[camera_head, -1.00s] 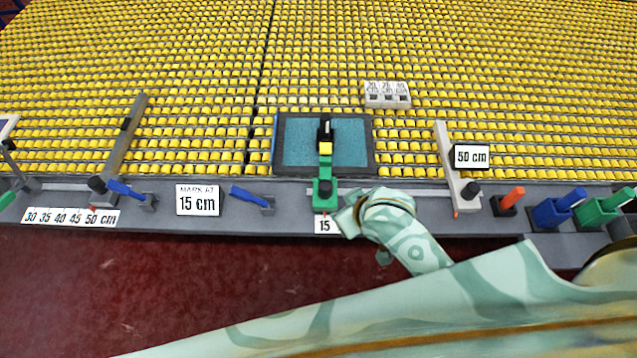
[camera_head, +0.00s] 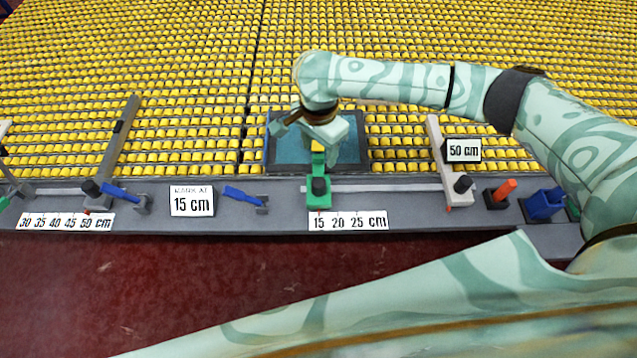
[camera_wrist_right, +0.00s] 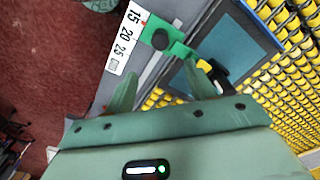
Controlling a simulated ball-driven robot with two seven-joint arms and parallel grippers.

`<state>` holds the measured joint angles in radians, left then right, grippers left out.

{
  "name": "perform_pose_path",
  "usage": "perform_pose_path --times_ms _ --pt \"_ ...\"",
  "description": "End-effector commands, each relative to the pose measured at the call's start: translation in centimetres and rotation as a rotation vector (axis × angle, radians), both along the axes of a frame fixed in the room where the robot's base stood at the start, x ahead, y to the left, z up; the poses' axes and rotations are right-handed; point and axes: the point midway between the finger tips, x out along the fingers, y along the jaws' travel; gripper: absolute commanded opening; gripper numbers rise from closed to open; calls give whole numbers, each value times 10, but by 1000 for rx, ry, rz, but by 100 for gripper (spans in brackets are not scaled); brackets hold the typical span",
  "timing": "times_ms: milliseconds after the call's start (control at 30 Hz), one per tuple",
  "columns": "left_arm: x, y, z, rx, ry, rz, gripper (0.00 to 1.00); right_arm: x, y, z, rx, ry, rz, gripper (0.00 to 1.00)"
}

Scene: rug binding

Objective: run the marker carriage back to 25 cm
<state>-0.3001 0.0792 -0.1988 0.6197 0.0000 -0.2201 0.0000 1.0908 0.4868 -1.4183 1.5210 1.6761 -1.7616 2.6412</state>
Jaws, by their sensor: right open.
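The green marker carriage (camera_head: 318,202) with a dark round knob sits on the grey front rail. Its red pointer is by the 15 mark of the white scale strip (camera_head: 348,221), which reads 15, 20, 25. In the right wrist view the carriage (camera_wrist_right: 180,47) carries a black and yellow marker part (camera_wrist_right: 212,72) at its far end, over the teal pad. My right gripper (camera_head: 312,135) is above the pad, behind the knob, and hides part of the carriage arm. In the wrist view its fingers (camera_wrist_right: 162,90) are apart and empty. My left gripper is out of view.
The teal pad (camera_head: 288,150) has a dark frame. A sign (camera_head: 192,201) reads 15 cm. A blue lever (camera_head: 245,196) stands left of the carriage. On the right are a light bar (camera_head: 437,150), a 50 cm sign (camera_head: 463,150) and a blue holder (camera_head: 545,203). Yellow rollers (camera_head: 200,60) fill the back.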

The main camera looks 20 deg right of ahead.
Motion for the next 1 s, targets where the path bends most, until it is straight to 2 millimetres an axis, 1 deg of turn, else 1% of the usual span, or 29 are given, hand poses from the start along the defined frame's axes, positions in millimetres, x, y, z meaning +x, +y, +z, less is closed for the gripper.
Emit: perform_pose_path --times_ms 33,167,300,500,600,700,833,1000 --pt "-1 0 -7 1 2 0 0 -1 0 -13 0 4 1 55" --pt "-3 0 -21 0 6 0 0 -2 1 -45 1 5 2 55" --pt "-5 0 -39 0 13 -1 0 -2 1 -83 2 5 4 55" --pt "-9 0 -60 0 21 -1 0 -2 1 -128 3 4 5 55" --pt "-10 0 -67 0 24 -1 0 -1 1 -142 2 2 5 55" --pt "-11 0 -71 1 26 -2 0 -1 1 -150 3 1 7 55" --pt "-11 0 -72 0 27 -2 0 -1 1 -154 3 -1 7 55" --pt "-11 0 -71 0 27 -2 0 -1 1 -154 3 -2 7 55"
